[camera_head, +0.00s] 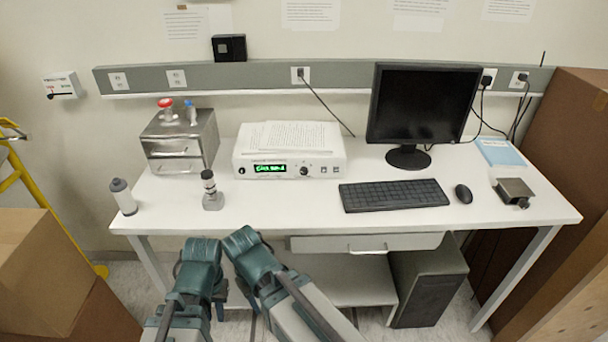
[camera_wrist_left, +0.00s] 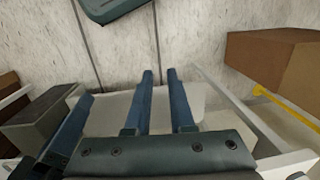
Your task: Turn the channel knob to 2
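The channel knob (camera_head: 304,171) is a small dark round knob on the front of a white instrument (camera_head: 246,164), right of its lit green display (camera_head: 270,168). The display text and the knob's setting are too small to read. My left gripper (camera_head: 202,288) hangs in front of the desk's near edge, pointing down, well apart from the knob. In the left wrist view, its two blue fingers (camera_wrist_left: 159,78) stand apart with nothing between them. My right gripper (camera_head: 246,290) hangs close beside it; its fingers are mostly hidden in the head view.
Papers (camera_head: 290,136) lie on the instrument. A small dark-capped bottle (camera_head: 211,190) stands left of it, near a metal drawer box (camera_head: 180,145). A keyboard (camera_head: 394,195) and monitor (camera_head: 420,105) are to the right. The desk (camera_head: 275,208) is clear directly before the instrument.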

